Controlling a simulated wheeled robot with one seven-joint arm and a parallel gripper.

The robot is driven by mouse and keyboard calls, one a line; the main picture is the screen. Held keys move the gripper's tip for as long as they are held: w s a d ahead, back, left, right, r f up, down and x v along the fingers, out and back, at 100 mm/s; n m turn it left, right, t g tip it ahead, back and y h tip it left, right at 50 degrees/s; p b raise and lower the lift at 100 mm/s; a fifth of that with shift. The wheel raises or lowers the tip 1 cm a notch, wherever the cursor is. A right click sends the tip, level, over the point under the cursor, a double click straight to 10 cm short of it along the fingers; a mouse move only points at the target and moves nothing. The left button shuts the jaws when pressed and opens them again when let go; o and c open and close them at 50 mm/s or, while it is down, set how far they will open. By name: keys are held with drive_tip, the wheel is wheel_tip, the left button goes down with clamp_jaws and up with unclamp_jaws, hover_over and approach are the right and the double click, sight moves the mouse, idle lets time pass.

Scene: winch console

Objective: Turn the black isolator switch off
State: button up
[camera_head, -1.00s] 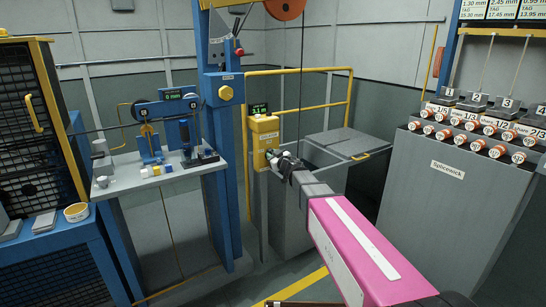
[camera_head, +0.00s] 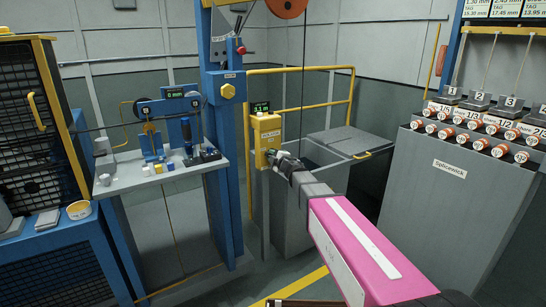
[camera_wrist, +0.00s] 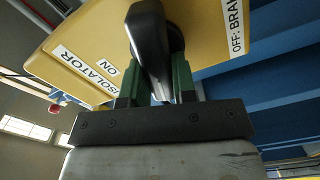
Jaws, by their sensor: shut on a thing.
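The isolator switch (camera_wrist: 148,30) is a black lever handle on a yellow box (camera_wrist: 90,40), seen close up in the wrist view. The box carries an "ISOLATOR" label, with "ON" left of the handle and a partly cut-off "OFF: BRAK…" label to its right. The handle runs up and down the picture, between these labels. My gripper (camera_wrist: 158,88) has its green fingers shut on the handle, one on each side. In the head view my gripper (camera_head: 283,162) is at the lower right of the yellow box (camera_head: 267,133); the handle is hidden there.
A yellow rail (camera_head: 318,104) and an open grey bin (camera_head: 327,165) stand beside and behind the box. A blue post (camera_head: 221,150) and a bench (camera_head: 150,180) with small blocks are to the left.

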drive_tip(key=shift+f+n, duration=0.25)
drive_tip(key=shift+n, duration=1.45)
drive_tip(key=shift+s, duration=0.1)
drive_tip(key=o, duration=0.9)
drive_tip(key=shift+s, duration=0.1)
drive_tip(key=v, duration=1)
drive_tip(key=shift+s+d, duration=0.2)
drive_tip(key=shift+d, duration=0.05)
